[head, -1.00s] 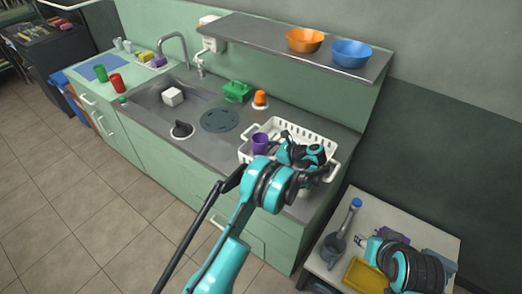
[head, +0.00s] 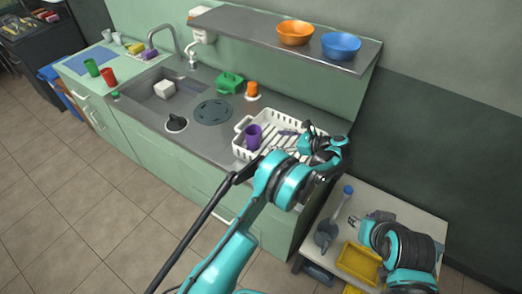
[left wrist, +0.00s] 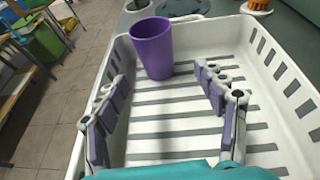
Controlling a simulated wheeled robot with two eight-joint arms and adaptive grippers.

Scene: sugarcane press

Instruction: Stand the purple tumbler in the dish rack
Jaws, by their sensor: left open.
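The purple tumbler (head: 253,137) stands in the white dish rack (head: 240,152), near its left end. In the left wrist view the tumbler (left wrist: 152,48) is upright, mouth up, with its base on the slatted floor of the rack (left wrist: 285,75), close to the far left corner. My left gripper (head: 288,141) is over the rack, to the right of the tumbler. In the left wrist view its fingers (left wrist: 162,84) are spread with nothing between them, and the tumbler is beyond the tips, apart from them. My right gripper (head: 355,222) is low at the right; its fingers are too small to read.
A side table at the right holds a yellow tray (head: 358,262) and a grey tool with a blue-ended handle (head: 328,232). An orange cup (head: 252,90) and a green caddy (head: 229,82) stand behind the rack. A shelf with two bowls (head: 295,32) hangs above.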

